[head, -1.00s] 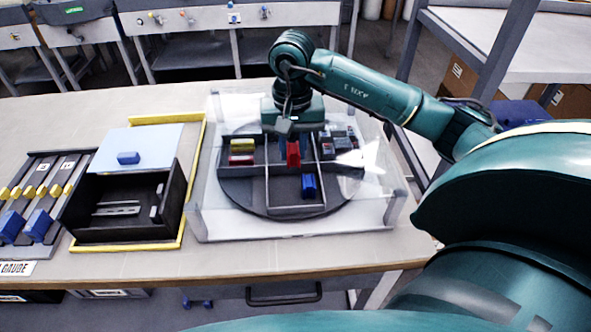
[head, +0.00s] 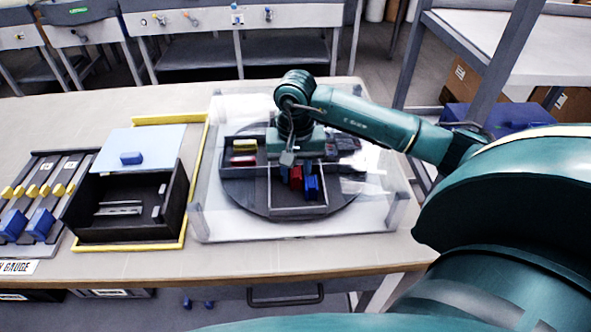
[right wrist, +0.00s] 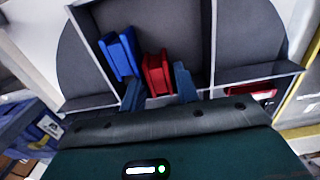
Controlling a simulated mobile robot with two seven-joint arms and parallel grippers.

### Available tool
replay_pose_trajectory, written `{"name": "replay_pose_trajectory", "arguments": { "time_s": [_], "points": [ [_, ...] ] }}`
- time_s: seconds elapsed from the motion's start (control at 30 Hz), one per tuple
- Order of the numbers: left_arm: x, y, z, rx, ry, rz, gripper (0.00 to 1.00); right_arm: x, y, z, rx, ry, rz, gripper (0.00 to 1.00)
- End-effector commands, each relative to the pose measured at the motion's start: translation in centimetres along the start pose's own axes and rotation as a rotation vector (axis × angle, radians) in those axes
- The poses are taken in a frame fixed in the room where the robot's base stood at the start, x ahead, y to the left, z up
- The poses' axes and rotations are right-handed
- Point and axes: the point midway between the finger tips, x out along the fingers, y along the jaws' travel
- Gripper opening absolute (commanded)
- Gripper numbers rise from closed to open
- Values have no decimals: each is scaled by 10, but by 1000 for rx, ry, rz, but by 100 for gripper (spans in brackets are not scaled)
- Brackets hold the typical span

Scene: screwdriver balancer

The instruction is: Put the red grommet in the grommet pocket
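The red grommet (head: 296,178) is in the front compartment of the round divided tray (head: 245,196), beside a blue piece (head: 311,187). My right gripper (head: 296,166) is right above it. In the right wrist view the red grommet (right wrist: 157,74) lies between the two fingertips (right wrist: 158,82), with a narrow gap on each side, so the fingers look open around it. The blue piece (right wrist: 119,55) is to its left there, close by. I cannot tell from any label which compartment is the grommet pocket. My left gripper is not in view.
Clear low walls (head: 197,222) surround the round tray. A red and a yellow-green piece (head: 243,152) lie in its left compartment. A black box (head: 88,205) with a light blue lid (head: 160,142) and a rack with blue and yellow blocks (head: 40,225) stand to the left.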

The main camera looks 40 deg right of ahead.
Motion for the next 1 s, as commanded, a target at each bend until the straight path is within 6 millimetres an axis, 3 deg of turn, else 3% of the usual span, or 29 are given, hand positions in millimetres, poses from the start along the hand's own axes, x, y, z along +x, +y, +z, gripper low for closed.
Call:
{"name": "replay_pose_trajectory", "arguments": {
  "time_s": [0.17,0.53,1.0],
  "points": [
    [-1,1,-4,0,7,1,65,0,0,0,0,0,0,44],
    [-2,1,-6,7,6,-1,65,-10,-1,-1,0,3,-3,44],
    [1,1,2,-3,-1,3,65,-104,0,-1,0,4,-2,44]
  ]
}}
